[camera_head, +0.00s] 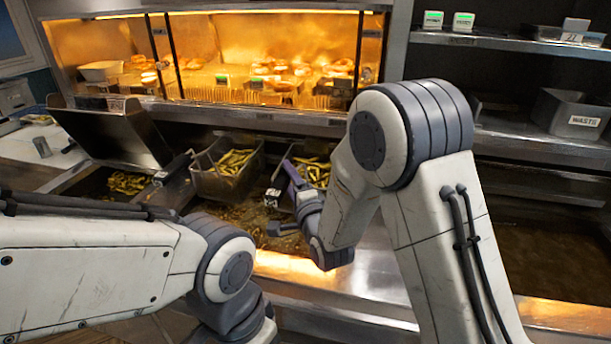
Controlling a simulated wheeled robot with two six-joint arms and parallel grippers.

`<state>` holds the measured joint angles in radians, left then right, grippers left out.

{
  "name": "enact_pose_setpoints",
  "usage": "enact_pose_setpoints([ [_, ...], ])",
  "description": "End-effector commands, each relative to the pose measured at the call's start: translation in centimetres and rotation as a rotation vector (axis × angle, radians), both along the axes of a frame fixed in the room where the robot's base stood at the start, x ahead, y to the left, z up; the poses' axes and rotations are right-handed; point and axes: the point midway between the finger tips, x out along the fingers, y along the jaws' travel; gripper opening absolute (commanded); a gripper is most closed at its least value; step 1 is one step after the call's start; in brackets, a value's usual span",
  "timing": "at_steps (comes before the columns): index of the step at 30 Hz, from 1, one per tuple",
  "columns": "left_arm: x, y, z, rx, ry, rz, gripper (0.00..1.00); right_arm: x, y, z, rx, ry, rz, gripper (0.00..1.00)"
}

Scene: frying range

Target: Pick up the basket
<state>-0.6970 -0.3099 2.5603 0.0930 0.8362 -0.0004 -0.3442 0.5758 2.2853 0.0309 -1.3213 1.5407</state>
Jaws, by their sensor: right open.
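A wire fry basket (228,182) with green-yellow fries hangs over the fryer, left of centre, with a dark handle (176,164) toward its left. A second basket (312,172) with similar fries is to its right, partly hidden by my right arm. A purple-grey handle-like part (293,176) and a black-and-white marker (272,197) show at its near left side. My right gripper (283,216) is open beside this handle and marker; I cannot tell whether it touches them. My left arm reaches in from the left, but its gripper fingers are not visible.
A fryer vat (125,184) with loose fries is at left, below a tilted metal lid (110,133). A lit warming shelf (235,97) stands behind. A metal waste bin (571,113) is on the right shelf. The metal front edge (345,309) runs below my arms.

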Motion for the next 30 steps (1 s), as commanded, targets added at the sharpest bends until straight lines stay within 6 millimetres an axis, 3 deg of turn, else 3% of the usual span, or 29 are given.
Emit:
enact_pose_setpoints([
  [1, 0.0, 0.0, 1.0, 0.000, 0.000, 0.000, 0.50, 0.8, 0.1, 0.4, 0.000, 0.001, -0.001, 0.65],
  [6, 0.0, 0.0, 1.4, 0.000, 0.000, 0.001, 0.50, 2.3, 0.7, 0.2, 0.000, 0.000, 0.000, 0.65],
  [13, 0.0, 0.0, 1.3, 0.000, 0.000, 0.001, 0.50, 2.4, 0.7, 0.1, 0.000, 0.001, 0.000, 0.65],
  [14, 0.0, 0.0, 1.3, 0.000, 0.000, 0.001, 0.50, 2.4, 0.7, 0.1, 0.000, 0.001, 0.000, 0.57],
  [18, 0.0, 0.0, 1.3, 0.000, 0.000, 0.001, 0.50, 2.4, 0.7, 0.1, 0.000, 0.001, 0.000, 0.04],
  [19, 0.0, 0.0, 1.3, 0.000, 0.000, 0.001, 0.50, 2.4, 0.7, 0.1, 0.000, 0.001, 0.000, 0.00],
  [30, 0.0, 0.0, 1.3, 0.000, 0.000, 0.001, 0.50, 2.4, 0.7, 0.1, 0.000, 0.001, 0.000, 0.00],
])
